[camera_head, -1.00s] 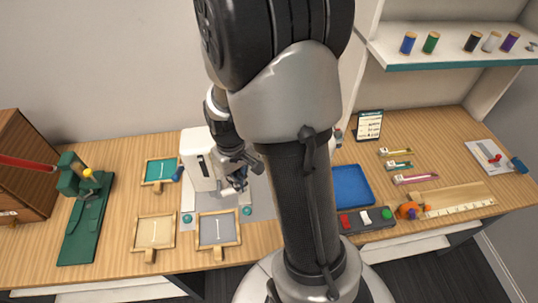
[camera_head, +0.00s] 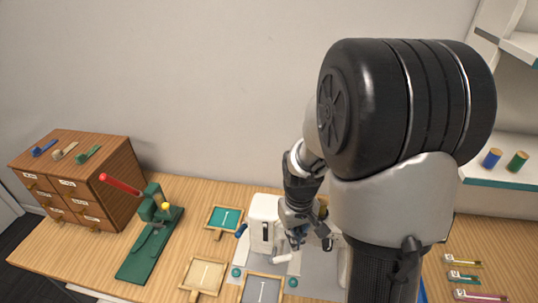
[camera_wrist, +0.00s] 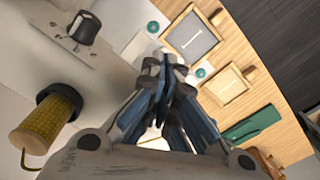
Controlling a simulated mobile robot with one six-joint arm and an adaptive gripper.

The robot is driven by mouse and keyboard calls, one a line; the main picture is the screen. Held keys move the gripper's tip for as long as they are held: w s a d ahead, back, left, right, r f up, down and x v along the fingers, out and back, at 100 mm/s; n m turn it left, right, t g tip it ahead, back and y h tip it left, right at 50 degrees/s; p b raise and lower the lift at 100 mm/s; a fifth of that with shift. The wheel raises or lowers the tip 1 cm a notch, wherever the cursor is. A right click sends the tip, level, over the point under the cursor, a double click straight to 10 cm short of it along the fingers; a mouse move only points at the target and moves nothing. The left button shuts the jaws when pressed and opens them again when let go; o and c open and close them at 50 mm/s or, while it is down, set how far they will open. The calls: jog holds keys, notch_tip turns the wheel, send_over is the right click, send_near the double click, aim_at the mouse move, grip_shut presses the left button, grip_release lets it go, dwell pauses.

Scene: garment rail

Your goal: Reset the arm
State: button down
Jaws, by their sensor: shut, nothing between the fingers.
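My gripper (camera_head: 312,238) hangs at the end of my arm, just right of a white sewing machine (camera_head: 263,222), in the head view. In the wrist view my gripper (camera_wrist: 165,72) has its fingers drawn together with nothing between them. The machine's white body (camera_wrist: 75,60) lies close by on the left there, with a black knob (camera_wrist: 84,27) and a yellow thread spool (camera_wrist: 48,122). Whether the fingers touch the machine cannot be told. My upper arm hides part of the table in the head view.
Framed pieces lie by the machine: teal (camera_head: 224,217), tan (camera_head: 203,277) and grey (camera_head: 262,290). A green press with a red lever (camera_head: 120,185) and a wooden drawer cabinet (camera_head: 75,185) stand left. A shelf with spools (camera_head: 491,158) is at right.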

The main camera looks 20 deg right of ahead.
jog(key=s+a+r+t+b, duration=0.1)
jog(key=s+a+r+t, duration=0.1)
jog(key=s+a+r, duration=0.3)
jog(key=s+a+r+t+b, duration=0.1)
jog(key=s+a+r+t, duration=0.1)
jog(key=s+a+r, duration=0.3)
jog(key=s+r, duration=0.3)
jog(key=r, duration=0.3)
jog(key=shift+s+a+r+n+t+b, duration=0.3)
jog(key=shift+a+n+b, duration=0.1)
jog(key=shift+d, duration=0.1)
dwell(0.9)
dwell(0.6)
